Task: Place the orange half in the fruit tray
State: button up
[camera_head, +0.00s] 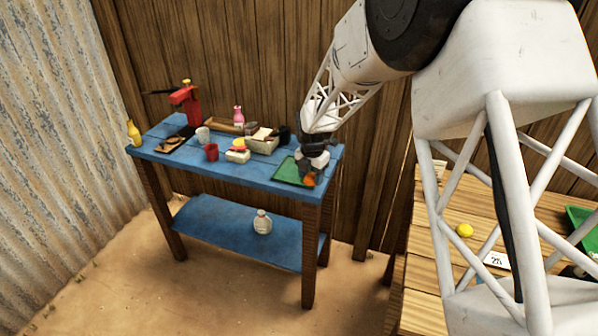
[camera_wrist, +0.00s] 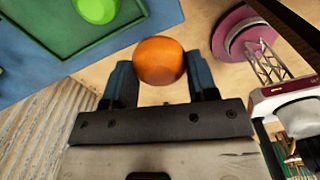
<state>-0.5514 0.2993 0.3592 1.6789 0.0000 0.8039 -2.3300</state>
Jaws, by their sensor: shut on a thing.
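The orange half (camera_wrist: 158,60) is a rounded orange piece between my gripper's fingers; its cut face does not show. It also shows as a small orange patch in the head view (camera_head: 310,179). My gripper (camera_head: 312,174) is shut on it at the right end of the blue table. A green tray (camera_head: 287,174) lies there, partly hidden by my gripper. In the wrist view the tray (camera_wrist: 95,47) is at the upper left, with a bright green round fruit (camera_wrist: 96,9) in it. The orange half appears just outside the tray's edge in that view.
The blue table (camera_head: 225,172) also bears a red cup (camera_head: 211,152), a white cup (camera_head: 203,134), a yellow bottle (camera_head: 134,133), a pink bottle (camera_head: 238,115) and a red stand (camera_head: 187,100). A wooden table at right holds a yellow fruit (camera_head: 464,230) and another green tray (camera_head: 580,217).

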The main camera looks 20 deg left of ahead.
jog(key=shift+w+a+f, duration=0.25)
jog(key=shift+w+a, duration=1.05)
jog(key=shift+w, duration=0.85)
jog(key=shift+w+a+f, duration=0.2)
jog(key=shift+w+a, duration=1.05)
jog(key=shift+w, duration=0.95)
jog(key=shift+w+a+f, duration=0.25)
jog(key=shift+w+a, duration=1.05)
jog(key=shift+w, duration=0.85)
jog(key=shift+w, duration=0.1)
jog(key=shift+w+a, duration=0.15)
jog(key=shift+w+a+f, duration=0.1)
jog(key=shift+w+f, duration=0.05)
jog(key=shift+f, duration=1.65)
jog(key=shift+f, duration=0.1)
jog(key=o, duration=0.9)
